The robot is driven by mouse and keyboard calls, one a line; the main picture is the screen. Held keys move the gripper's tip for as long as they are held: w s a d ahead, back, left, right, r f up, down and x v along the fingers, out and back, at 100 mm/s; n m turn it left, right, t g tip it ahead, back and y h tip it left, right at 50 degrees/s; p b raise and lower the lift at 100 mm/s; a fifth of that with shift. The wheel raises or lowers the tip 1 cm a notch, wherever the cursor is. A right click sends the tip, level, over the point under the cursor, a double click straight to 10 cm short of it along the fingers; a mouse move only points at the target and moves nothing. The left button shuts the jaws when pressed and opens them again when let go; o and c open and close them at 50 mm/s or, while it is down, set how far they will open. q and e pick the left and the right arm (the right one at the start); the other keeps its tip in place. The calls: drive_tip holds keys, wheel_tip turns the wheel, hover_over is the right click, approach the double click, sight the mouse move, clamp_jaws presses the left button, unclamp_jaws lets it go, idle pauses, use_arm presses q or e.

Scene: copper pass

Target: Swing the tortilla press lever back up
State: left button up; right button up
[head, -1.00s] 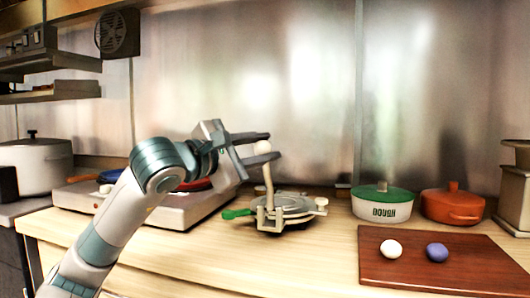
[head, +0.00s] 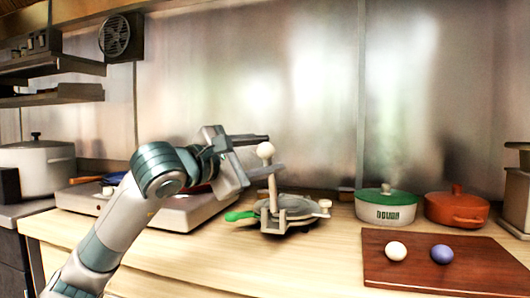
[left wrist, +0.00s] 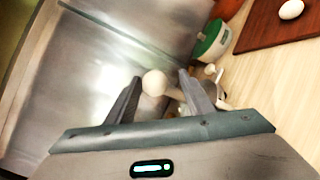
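The tortilla press (head: 290,213) stands on the wooden counter, its round plates lying flat with a green handle (head: 240,215) at the left. Its pale lever (head: 273,190) points up, nearly upright, topped by a white ball knob (head: 265,149). My left gripper (head: 275,153) is open at the top of the lever, one finger above and one below the knob. In the left wrist view the knob (left wrist: 155,82) sits between the two spread fingers (left wrist: 158,92), with gaps beside it. My right gripper is not in view.
A hot plate (head: 170,208) stands left of the press, under my left arm. A green-lidded dough pot (head: 386,212) and an orange pot (head: 456,209) stand to the right.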

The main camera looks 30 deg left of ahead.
use_arm(q)
drive_tip(key=shift+d+r, duration=0.1)
drive_tip(key=shift+r, duration=0.15)
drive_tip(key=shift+s, duration=0.15)
